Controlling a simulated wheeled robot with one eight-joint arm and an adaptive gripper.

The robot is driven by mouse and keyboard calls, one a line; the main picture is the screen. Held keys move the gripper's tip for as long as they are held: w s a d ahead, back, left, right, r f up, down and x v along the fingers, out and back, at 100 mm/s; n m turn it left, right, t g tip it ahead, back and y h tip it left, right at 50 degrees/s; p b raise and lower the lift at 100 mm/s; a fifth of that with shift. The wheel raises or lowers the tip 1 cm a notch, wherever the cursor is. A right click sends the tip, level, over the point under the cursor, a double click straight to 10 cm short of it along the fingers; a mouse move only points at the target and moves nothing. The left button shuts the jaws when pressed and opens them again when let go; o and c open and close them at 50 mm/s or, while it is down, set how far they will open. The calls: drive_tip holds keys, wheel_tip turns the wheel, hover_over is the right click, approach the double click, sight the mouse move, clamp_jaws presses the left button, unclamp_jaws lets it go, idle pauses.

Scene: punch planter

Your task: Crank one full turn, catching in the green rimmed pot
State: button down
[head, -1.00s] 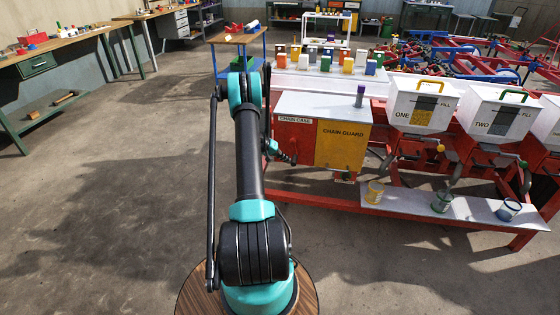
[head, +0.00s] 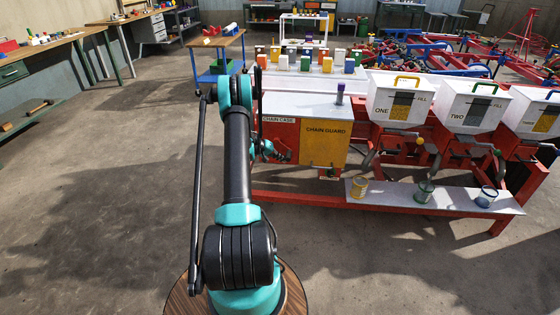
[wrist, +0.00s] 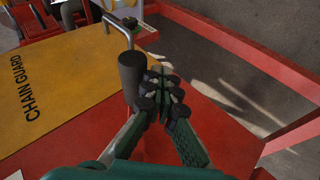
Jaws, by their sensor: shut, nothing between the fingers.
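The crank's dark upright grip (wrist: 133,78) sits on a bent metal arm (wrist: 119,25) beside the yellow chain guard in the wrist view. My gripper (wrist: 166,82) is shut and empty just right of the grip. Whether it touches the grip is unclear. The green-rimmed pot (head: 424,192) stands on the grey shelf between a yellow-rimmed pot (head: 359,188) and a blue-rimmed pot (head: 486,197).
White hoppers ONE (head: 398,102) and TWO (head: 472,108) stand above the shelf (head: 455,199), with a third at the right edge. The yellow chain guard (head: 325,144) and red frame lie right of my arm. Floor at left is clear.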

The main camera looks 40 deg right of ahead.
drive_tip(key=shift+s+d+r, duration=0.4)
drive_tip(key=shift+s+d, duration=0.05)
drive_tip(key=shift+s, duration=0.05)
idle(1.4)
